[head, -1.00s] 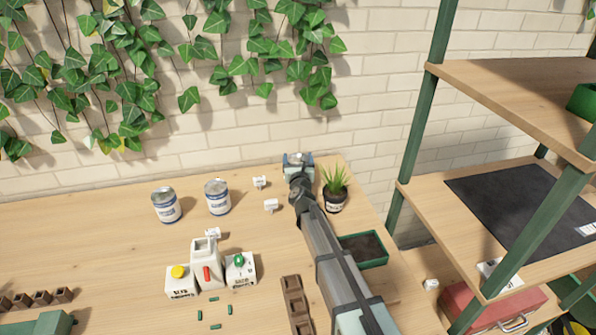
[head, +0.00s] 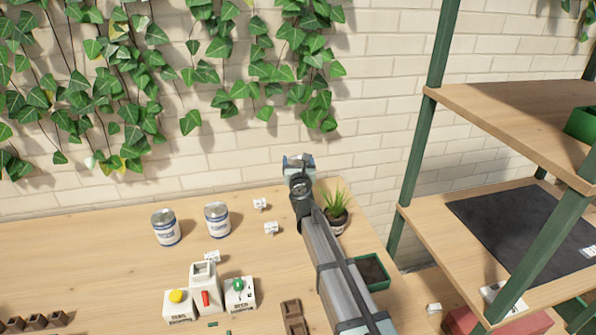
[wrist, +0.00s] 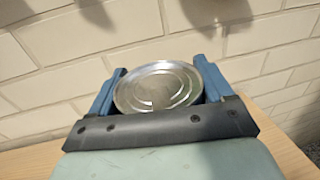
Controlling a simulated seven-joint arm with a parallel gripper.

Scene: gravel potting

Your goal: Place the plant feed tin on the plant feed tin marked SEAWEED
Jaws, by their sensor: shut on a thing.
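My gripper (head: 298,162) is raised at the back of the bench, in front of the brick wall. In the wrist view its blue fingers are shut on a plant feed tin (wrist: 158,88), whose round metal lid faces the camera. In the head view my gripper and arm hide most of that tin. Two more silver plant feed tins with white and blue labels stand upright on the bench, left of my gripper: a left tin (head: 166,228) and a right tin (head: 217,220). Their label words are too small to read, so I cannot tell which is marked SEAWEED.
Small white tags (head: 260,204) stand right of the tins. A white dispenser (head: 204,290) with buttoned boxes stands in front of them. A potted plant (head: 336,207) and a green tray (head: 371,271) are right of my arm. Shelving (head: 470,215) rises at the right.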

